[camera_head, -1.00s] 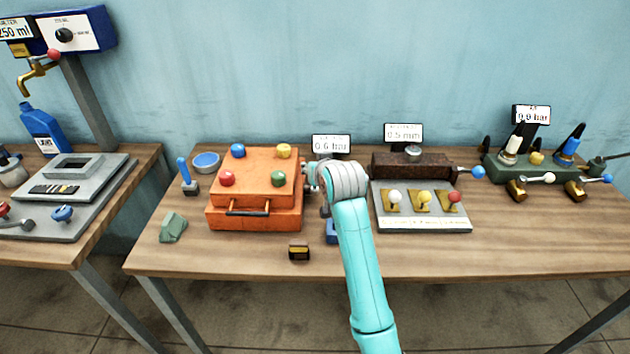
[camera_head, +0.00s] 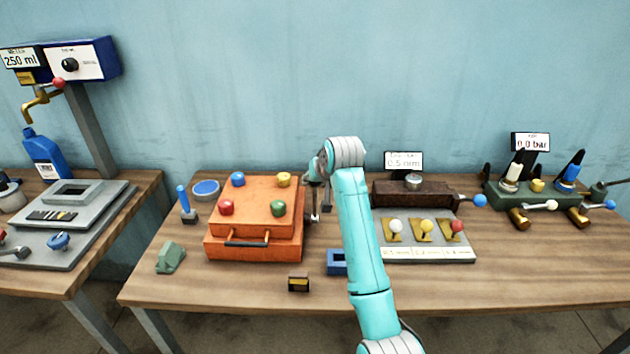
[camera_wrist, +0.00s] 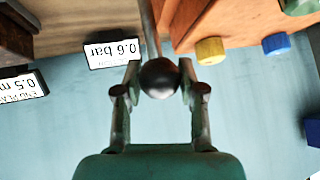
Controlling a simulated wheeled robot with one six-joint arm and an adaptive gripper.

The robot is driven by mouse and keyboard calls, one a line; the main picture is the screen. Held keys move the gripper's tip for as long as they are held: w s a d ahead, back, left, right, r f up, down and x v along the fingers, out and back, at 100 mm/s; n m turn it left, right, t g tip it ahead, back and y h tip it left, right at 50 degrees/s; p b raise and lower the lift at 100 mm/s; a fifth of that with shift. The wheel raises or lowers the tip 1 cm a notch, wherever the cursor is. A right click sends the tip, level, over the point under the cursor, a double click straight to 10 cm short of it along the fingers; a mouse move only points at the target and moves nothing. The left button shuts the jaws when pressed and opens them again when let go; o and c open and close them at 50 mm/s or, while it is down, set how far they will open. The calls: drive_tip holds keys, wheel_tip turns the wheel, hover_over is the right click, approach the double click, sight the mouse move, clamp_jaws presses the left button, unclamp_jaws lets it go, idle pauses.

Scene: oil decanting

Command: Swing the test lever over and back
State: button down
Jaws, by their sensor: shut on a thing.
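The test lever shows in the wrist view as a thin grey rod (camera_wrist: 149,28) with a round black knob (camera_wrist: 159,78) at its end. My gripper (camera_wrist: 160,84) is closed around the knob, one finger on each side. In the head view my gripper (camera_head: 316,190) is just right of the orange box (camera_head: 255,248), above the table. There my wrist and fingers hide most of the lever. A display (camera_wrist: 113,53) behind the lever reads 0.6 bar in the wrist view. My arm covers it in the head view.
The orange box carries red, blue, yellow and green knobs close to my gripper's left. A grey panel (camera_head: 430,254) with three small levers stands to the right, before a brown block (camera_head: 385,193). A blue block (camera_head: 337,262) and a small dark block (camera_head: 298,284) lie in front.

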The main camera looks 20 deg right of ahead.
drive_tip(key=shift+w, duration=0.1)
drive_tip(key=c, duration=0.7)
unclamp_jaws()
drive_tip(key=shift+d, duration=0.1)
drive_tip(key=shift+r, duration=0.1)
drive_tip(key=v, duration=1.1)
drive_tip(key=shift+s+r, duration=0.2)
drive_tip(key=shift+s, duration=0.15)
